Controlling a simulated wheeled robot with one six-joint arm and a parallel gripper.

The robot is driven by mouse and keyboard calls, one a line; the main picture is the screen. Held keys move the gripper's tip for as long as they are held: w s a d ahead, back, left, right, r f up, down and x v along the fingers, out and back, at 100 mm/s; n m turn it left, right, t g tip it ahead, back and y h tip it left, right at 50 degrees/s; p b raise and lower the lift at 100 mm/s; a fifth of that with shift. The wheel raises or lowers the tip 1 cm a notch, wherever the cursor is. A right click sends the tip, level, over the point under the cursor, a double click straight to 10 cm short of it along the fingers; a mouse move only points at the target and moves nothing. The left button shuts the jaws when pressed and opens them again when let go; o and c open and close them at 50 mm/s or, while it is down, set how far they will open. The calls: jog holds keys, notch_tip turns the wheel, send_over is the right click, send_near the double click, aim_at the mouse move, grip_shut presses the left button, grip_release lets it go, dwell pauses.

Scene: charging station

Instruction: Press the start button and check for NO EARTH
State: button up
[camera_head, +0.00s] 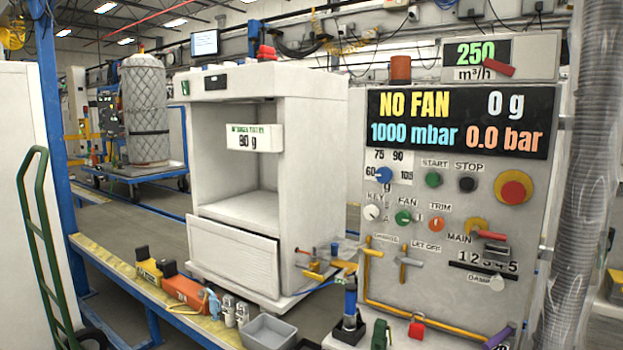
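The control panel (455,210) stands upright at the right. Its green start button (433,180) sits under the START label, left of the black stop button (466,184). The display (458,122) reads NO FAN in yellow, 0 g in white, 1000 mbar in blue and 0.0 bar in orange. NO EARTH does not show on it. A smaller display (475,52) above reads 250 m³/h. My gripper is not in view.
A red and yellow emergency knob (513,187) is right of the stop button. A blue dial (384,175), a green FAN knob (403,217) and a MAIN lever (490,236) share the panel. A white cabinet (320,150) stands left; a grey bin (269,332) and tools lie on the bench.

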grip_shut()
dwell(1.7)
